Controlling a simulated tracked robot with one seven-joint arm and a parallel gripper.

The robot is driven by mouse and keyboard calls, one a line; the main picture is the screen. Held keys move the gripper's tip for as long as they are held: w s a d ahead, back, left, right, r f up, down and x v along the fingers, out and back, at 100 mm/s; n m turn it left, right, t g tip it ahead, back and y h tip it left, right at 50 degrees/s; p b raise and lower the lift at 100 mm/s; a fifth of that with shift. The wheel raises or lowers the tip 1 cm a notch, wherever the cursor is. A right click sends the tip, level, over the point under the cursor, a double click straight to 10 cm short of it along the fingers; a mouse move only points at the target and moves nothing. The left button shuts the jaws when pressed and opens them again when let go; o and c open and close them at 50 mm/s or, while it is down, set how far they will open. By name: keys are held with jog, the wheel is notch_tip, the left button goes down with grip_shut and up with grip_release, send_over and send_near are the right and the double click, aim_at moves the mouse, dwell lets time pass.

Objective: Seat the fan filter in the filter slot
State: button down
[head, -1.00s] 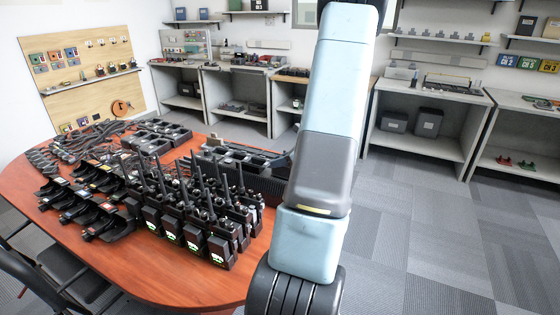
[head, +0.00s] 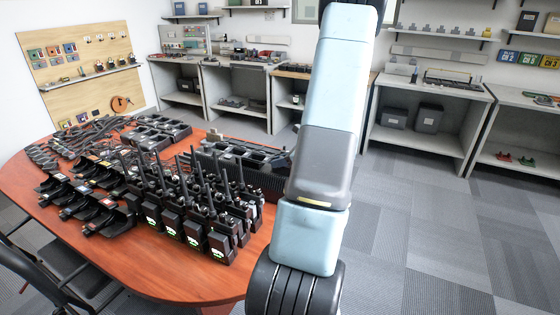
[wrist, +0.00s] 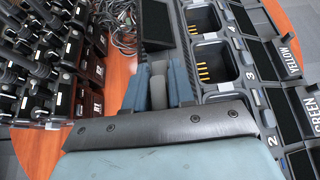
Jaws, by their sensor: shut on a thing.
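My gripper (wrist: 158,70) shows in the wrist view, its two blue-grey fingers close together over the table. A dark flat panel with a thin rim (wrist: 155,24), which looks like the fan filter, lies at the fingertips, and the fingers are shut on it. Its far end is cut off by the top of the picture. A dark multi-bay charger (wrist: 230,85) with numbered bays lies to the right of the fingers; it also shows in the head view (head: 262,178), partly behind my arm. I cannot pick out the filter slot. My gripper is hidden in the head view.
Several upright radios (head: 195,225) with antennas crowd the table's near right part. Black holders (head: 85,200) and coiled cables (head: 75,140) cover the left. Bare wood (head: 130,265) shows along the near edge. A chair (head: 45,275) stands at the left; benches (head: 430,115) line the wall.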

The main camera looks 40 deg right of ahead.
jog(key=shift+f, duration=1.2)
jog(key=c, duration=0.9)
grip_release()
jog(key=v, duration=1.3)
jog(key=shift+s+d+r, duration=0.15)
jog(key=shift+s+d, duration=0.05)
jog(key=shift+s, duration=0.1)
jog(key=w+a+r+n+g+y, duration=0.1)
jog(key=a+r+n+g, duration=0.1)
jog(key=a+r+n, duration=0.45)
jog(key=w+a+r+n+g, duration=0.1)
jog(key=w+a+n+g, duration=0.15)
jog(key=a, duration=0.65)
jog(key=a+r+n+g+y, duration=0.1)
jog(key=a+r+n+g, duration=0.1)
jog(key=a+r+n, duration=0.4)
jog(key=s+a+r+n+h, duration=0.2)
jog(key=s+a+r+n, duration=0.1)
jog(key=s+a+n, duration=0.1)
jog(key=s+a+r+n+h, duration=0.2)
jog(key=s+a+r+n, duration=0.1)
jog(key=a+n, duration=0.4)
jog(key=s+a+r+n+t+h, duration=0.1)
jog(key=s+a+r+n+h, duration=0.1)
jog(key=s+a+n, duration=0.3)
jog(key=shift+a+r+n, duration=0.3)
jog(key=shift+a+r, duration=0.35)
jog(key=shift+a, duration=0.1)
